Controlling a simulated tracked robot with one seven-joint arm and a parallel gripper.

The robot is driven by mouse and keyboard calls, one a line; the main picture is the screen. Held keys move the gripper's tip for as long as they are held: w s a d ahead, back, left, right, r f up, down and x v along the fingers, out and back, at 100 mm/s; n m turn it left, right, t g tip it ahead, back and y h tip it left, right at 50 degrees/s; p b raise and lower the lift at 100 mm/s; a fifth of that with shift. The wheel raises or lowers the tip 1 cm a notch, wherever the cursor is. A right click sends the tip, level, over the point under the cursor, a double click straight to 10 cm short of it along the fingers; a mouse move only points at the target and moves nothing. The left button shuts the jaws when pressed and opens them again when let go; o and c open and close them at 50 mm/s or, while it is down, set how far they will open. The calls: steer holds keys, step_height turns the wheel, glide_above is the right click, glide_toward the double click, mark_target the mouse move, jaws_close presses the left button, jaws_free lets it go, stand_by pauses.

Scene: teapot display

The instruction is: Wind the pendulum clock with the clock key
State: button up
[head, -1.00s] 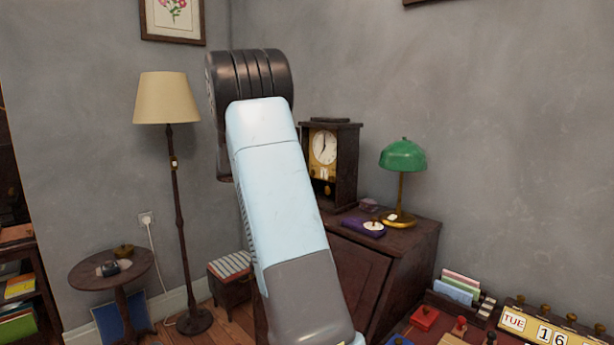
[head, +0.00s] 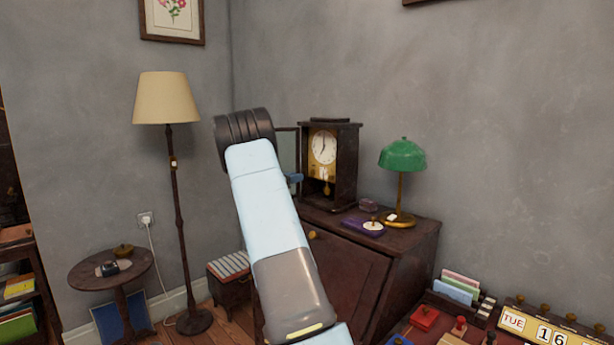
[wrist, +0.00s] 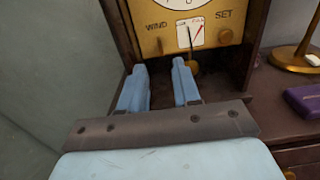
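The pendulum clock (head: 345,166) is a dark wooden case on the cabinet, with its glass door (head: 287,150) swung open at the left. In the wrist view its brass plate (wrist: 178,40) reads WIND on the left and SET on the right, with a small gauge between them. The pendulum (head: 327,188) hangs below the plate. My gripper (wrist: 160,85) is open before the lower part of the case, its two light blue fingers apart with nothing visible between them. In the head view my arm hides most of it. I cannot make out the clock key.
A purple case (head: 352,224) and a green lamp (head: 403,156) stand on the cabinet (head: 415,236), right of the clock. A floor lamp (head: 166,97) stands to the left. The wall is close behind the clock.

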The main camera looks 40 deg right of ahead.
mark_target(313, 173)
steer(key=d, duration=0.7)
steer(key=shift+w+d, duration=0.35)
steer(key=shift+d, duration=0.05)
jaws_close()
steer(key=shift+a, duration=0.1)
